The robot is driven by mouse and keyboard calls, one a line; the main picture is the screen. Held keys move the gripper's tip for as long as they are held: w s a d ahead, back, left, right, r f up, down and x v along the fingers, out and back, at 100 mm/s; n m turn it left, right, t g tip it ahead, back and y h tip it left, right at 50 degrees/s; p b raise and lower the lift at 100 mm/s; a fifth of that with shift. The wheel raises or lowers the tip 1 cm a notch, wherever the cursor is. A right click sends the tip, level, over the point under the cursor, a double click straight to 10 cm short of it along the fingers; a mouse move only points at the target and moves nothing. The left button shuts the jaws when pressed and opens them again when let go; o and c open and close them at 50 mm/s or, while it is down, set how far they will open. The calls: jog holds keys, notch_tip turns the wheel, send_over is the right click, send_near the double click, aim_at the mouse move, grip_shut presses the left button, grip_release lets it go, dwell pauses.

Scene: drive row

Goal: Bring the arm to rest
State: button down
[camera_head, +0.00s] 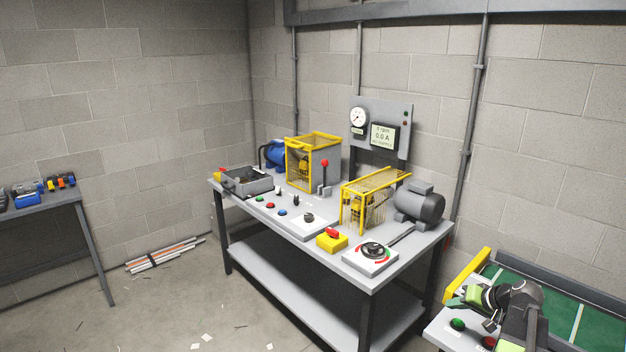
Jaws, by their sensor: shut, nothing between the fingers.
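My arm shows at the bottom right, folded, with dark links and light green parts. My gripper (468,296) is at its left end, small in the picture, shut and empty. It appears in front of a grey panel (440,331) with a green button (457,324) and a red button (489,342). I cannot tell how far above the panel it is.
A grey workbench (290,262) stands in the middle with a motor (420,204), yellow guards (357,207), a dial (372,251) and a red-topped yellow stop box (331,239). A green belt (603,329) lies at right. Rods (165,254) and scraps lie on otherwise open floor at left.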

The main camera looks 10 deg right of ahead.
jog(key=w+a+f+n+g+y+p, duration=0.1)
jog(key=w+a+f+n+g, duration=0.15)
jog(key=a, duration=1.55)
jog(key=w+a+f+n+g+y, duration=0.1)
jog(key=w+a+n+g, duration=0.2)
jog(key=a, duration=1.5)
jog(key=s+a+f+n+g+h, duration=0.1)
jog(key=s+a+n+g+h, duration=0.1)
jog(key=s+a, duration=0.4)
jog(key=s+d+f+m+g+h, duration=0.1)
jog(key=s+d+m+h, duration=0.1)
jog(key=s+d+h, duration=0.1)
jog(key=shift+s+d+f, duration=0.15)
jog(key=shift+s+d, duration=0.35)
jog(key=shift+s, duration=0.3)
